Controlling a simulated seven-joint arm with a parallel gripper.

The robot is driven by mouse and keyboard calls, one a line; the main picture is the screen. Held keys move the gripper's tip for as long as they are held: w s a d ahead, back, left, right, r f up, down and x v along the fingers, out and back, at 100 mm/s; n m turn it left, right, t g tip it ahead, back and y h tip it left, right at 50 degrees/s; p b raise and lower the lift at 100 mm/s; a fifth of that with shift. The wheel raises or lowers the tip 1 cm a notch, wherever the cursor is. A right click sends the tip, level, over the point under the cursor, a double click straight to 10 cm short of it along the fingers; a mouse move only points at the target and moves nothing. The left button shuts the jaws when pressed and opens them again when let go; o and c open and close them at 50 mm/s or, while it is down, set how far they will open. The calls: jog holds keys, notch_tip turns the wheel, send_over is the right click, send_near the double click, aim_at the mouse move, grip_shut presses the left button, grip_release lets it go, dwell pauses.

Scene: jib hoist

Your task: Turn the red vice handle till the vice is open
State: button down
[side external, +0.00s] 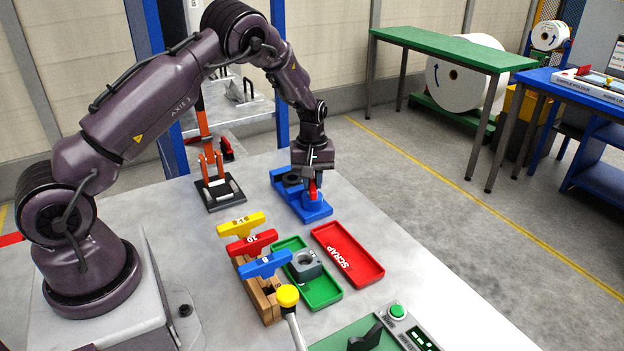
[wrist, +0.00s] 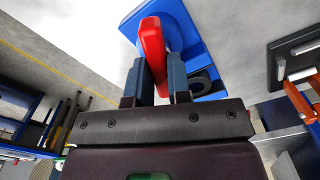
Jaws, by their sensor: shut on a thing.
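The blue vice (side external: 312,212) sits on the grey bench, towards its far side. Its red handle (side external: 313,190) stands up at the vice's near end in the side external view. My gripper (side external: 312,180) points down over the handle. In the wrist view the red handle (wrist: 153,45) lies between the two fingers of my gripper (wrist: 158,82), which are shut on it. The blue vice body (wrist: 197,35) shows behind the handle. A dark ring-shaped part (side external: 292,181) is at the vice's far end, partly hidden by my gripper. I cannot tell how far apart the vice jaws are.
A red SCRAP tray (side external: 372,276) and a green tray (side external: 321,297) with a grey block (side external: 304,266) lie in front. Yellow, red and blue T-handled tools (side external: 264,264) stand in a wooden rack. An orange-handled toggle clamp (side external: 211,165) stands left of the vice.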

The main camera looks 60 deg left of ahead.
aim_at(312, 181)
dwell(0.3)
jog(key=c, duration=1.1)
grip_release()
jog(key=shift+o, duration=0.2)
notch_tip(312, 181, up, 13)
